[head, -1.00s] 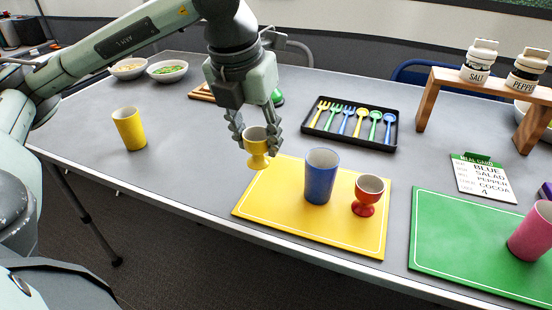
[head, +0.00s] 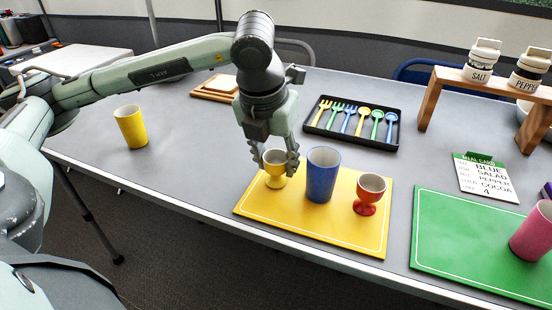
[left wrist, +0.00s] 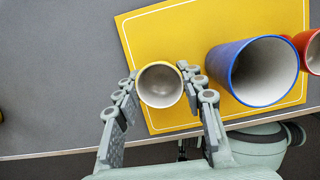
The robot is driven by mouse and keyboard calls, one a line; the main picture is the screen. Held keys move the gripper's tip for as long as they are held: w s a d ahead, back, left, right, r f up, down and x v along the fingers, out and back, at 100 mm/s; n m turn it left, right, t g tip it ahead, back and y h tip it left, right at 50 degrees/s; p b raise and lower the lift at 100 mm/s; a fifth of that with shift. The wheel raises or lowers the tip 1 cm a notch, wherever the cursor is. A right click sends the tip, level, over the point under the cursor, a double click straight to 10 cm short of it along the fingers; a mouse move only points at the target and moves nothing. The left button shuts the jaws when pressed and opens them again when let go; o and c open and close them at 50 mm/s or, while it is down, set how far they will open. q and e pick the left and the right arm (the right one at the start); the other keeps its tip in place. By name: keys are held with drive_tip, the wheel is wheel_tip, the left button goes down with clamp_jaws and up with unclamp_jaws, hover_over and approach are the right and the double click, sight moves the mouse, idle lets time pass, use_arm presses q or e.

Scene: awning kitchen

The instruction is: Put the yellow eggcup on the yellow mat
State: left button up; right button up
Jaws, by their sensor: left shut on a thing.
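The yellow eggcup (head: 275,167) is upright between the fingers of my left gripper (head: 278,165), which is shut on it. In the left wrist view the eggcup (left wrist: 160,86) shows from above, between the two fingers (left wrist: 163,95), over the yellow mat (left wrist: 150,50). In the head view it is at the left part of the yellow mat (head: 310,232). I cannot tell whether its foot touches the mat. A blue cup (head: 322,176) stands close to its right, and a red eggcup (head: 369,195) stands further right on the same mat. My right gripper is not in view.
A black tray (head: 350,136) of coloured cutlery lies behind the mat. A yellow cup (head: 131,128) stands on the left. A green mat (head: 460,235) with a pink cup (head: 533,232) is on the right. The table's front edge runs close to the yellow mat.

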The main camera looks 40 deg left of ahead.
use_arm(q)
drive_tip(key=shift+f, duration=0.1)
drive_tip(key=o, duration=1.2)
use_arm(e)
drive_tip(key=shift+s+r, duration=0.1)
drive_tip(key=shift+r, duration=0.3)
